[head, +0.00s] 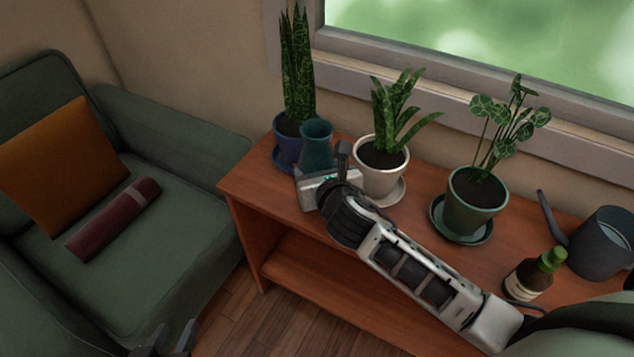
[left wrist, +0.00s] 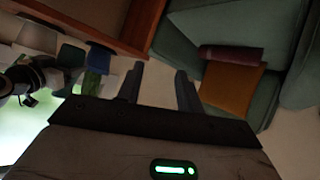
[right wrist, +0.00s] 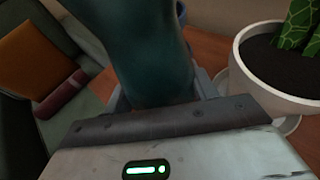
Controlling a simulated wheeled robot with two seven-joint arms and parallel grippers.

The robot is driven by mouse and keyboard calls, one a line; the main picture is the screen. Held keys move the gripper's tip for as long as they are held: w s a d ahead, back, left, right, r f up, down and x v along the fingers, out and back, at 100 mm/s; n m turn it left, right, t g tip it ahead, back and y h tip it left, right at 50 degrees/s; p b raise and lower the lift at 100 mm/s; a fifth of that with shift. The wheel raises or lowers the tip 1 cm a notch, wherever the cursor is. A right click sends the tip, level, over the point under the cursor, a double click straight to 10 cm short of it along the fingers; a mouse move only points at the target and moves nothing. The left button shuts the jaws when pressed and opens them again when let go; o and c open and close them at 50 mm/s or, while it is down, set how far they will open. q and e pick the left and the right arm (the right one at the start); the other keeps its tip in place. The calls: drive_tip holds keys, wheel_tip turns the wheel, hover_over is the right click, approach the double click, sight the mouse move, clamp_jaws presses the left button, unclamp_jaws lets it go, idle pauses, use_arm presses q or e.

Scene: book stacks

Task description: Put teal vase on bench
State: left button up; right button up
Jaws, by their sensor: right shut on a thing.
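The teal vase (head: 317,143) stands upright over the left part of the wooden bench (head: 245,184), between the blue pot and the white pot. My right gripper (head: 322,165) is shut around it; the vase also fills the middle of the right wrist view (right wrist: 155,50). Its foot is hidden, so I cannot tell if it touches the bench top. My left gripper (head: 170,342) is at the bottom edge of the head view, in front of the armchair. In the left wrist view its fingers (left wrist: 160,88) are apart with nothing between them.
A blue pot (head: 284,152), a white pot (head: 381,172) and a green pot (head: 474,205) hold plants along the bench. A brown bottle (head: 528,279) and a dark watering can (head: 603,243) stand at the right. The green armchair (head: 170,220) holds an orange cushion (head: 62,160) and a maroon roll (head: 113,218).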

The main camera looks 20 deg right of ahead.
drive_tip(key=shift+w+f, duration=0.3)
drive_tip(key=shift+w, duration=0.05)
drive_tip(key=shift+d+f+b, duration=0.1)
drive_tip(key=shift+f+b, duration=0.6)
drive_tip(key=shift+f, duration=0.9)
drive_tip(key=shift+f, duration=0.1)
drive_tip(key=o, duration=1.3)
drive_tip(key=shift+f, duration=0.1)
drive_tip(key=shift+o, duration=0.2)
